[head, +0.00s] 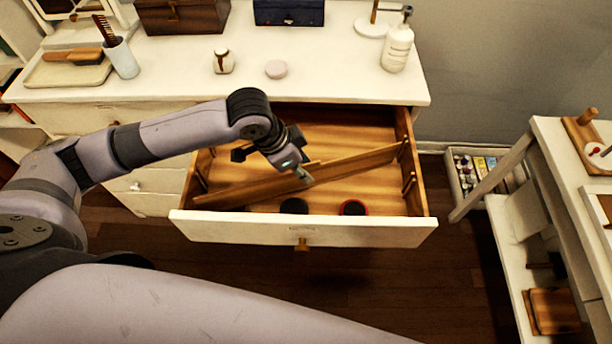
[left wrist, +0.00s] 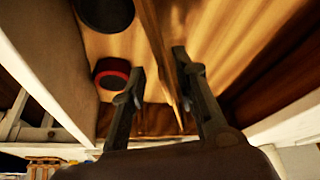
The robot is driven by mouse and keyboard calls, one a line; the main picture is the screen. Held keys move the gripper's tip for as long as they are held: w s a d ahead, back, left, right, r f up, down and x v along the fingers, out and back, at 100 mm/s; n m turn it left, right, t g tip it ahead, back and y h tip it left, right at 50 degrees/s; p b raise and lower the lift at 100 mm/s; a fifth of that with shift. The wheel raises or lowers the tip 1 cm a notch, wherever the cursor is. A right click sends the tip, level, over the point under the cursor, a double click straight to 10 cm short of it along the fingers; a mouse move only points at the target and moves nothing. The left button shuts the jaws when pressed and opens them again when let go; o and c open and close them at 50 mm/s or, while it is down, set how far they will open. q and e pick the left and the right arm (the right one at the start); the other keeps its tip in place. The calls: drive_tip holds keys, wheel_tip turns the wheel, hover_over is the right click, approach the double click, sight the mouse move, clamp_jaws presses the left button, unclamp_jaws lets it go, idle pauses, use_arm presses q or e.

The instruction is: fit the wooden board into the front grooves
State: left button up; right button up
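The wooden board (head: 355,163) stands on edge slantwise inside the open drawer (head: 260,232). Its left end is near the front left corner and its right end is farther back by the right wall. Wooden groove strips (head: 408,182) show on the right wall, and others (head: 201,180) on the left. My left gripper (head: 301,172) is at the middle of the board. In the left wrist view its fingers (left wrist: 158,88) are apart, one on each side of the board (left wrist: 157,45), with a visible gap on the left. My right gripper is not in view.
A black round thing (head: 293,206) and a red-rimmed one (head: 353,208) lie on the drawer floor near the front. The dresser top (head: 180,82) overhangs behind, with a pump bottle (head: 397,50) and boxes. A white side table (head: 555,150) stands at the right.

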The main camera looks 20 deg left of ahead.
sight(319, 184)
use_arm(q)
drive_tip(key=x, duration=0.5)
drive_tip(key=shift+w+f, duration=0.3)
drive_tip(key=shift+d+f, duration=0.15)
drive_tip(key=shift+f, duration=0.1)
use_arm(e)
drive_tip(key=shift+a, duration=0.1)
use_arm(q)
drive_tip(key=shift+c, duration=0.3)
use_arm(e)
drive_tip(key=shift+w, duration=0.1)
use_arm(q)
clamp_jaws()
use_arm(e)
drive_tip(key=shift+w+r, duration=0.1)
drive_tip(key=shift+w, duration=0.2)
use_arm(q)
drive_tip(key=shift+r, duration=0.1)
